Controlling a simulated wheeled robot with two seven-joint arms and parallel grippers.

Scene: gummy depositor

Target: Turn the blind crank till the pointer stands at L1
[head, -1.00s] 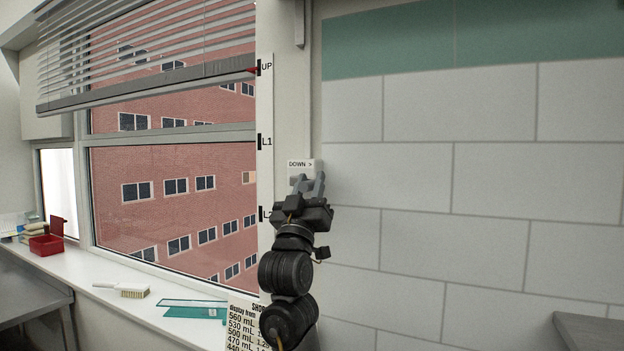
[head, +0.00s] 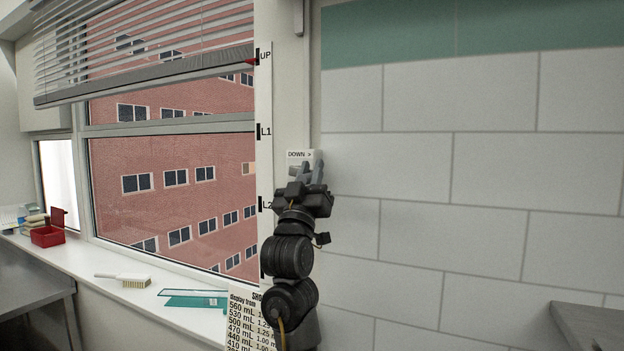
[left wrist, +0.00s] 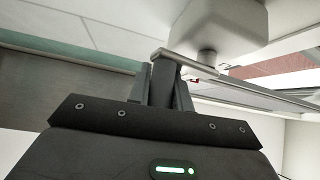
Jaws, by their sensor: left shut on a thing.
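The blind (head: 150,75) hangs across the top of the window, its grey bottom rail near the UP mark. The small red pointer (head: 251,61) stands at or just below UP on the white scale strip (head: 265,95), well above the L1 mark (head: 258,131). The crank box (head: 300,156), labelled "DOWN >", is on the wall right of the strip. My left gripper (head: 313,174) is at the box, shut on the crank handle. In the left wrist view, the fingers (left wrist: 165,85) close on the grey crank arm (left wrist: 172,55) below the box (left wrist: 215,25). My right gripper is not in view.
The sill (head: 120,300) holds a red box (head: 47,236), a brush (head: 133,281) and a teal-edged flat item (head: 195,298). A printed chart (head: 245,320) is beside my left arm. Grey surfaces are at lower left and lower right (head: 590,325). The tiled wall is clear.

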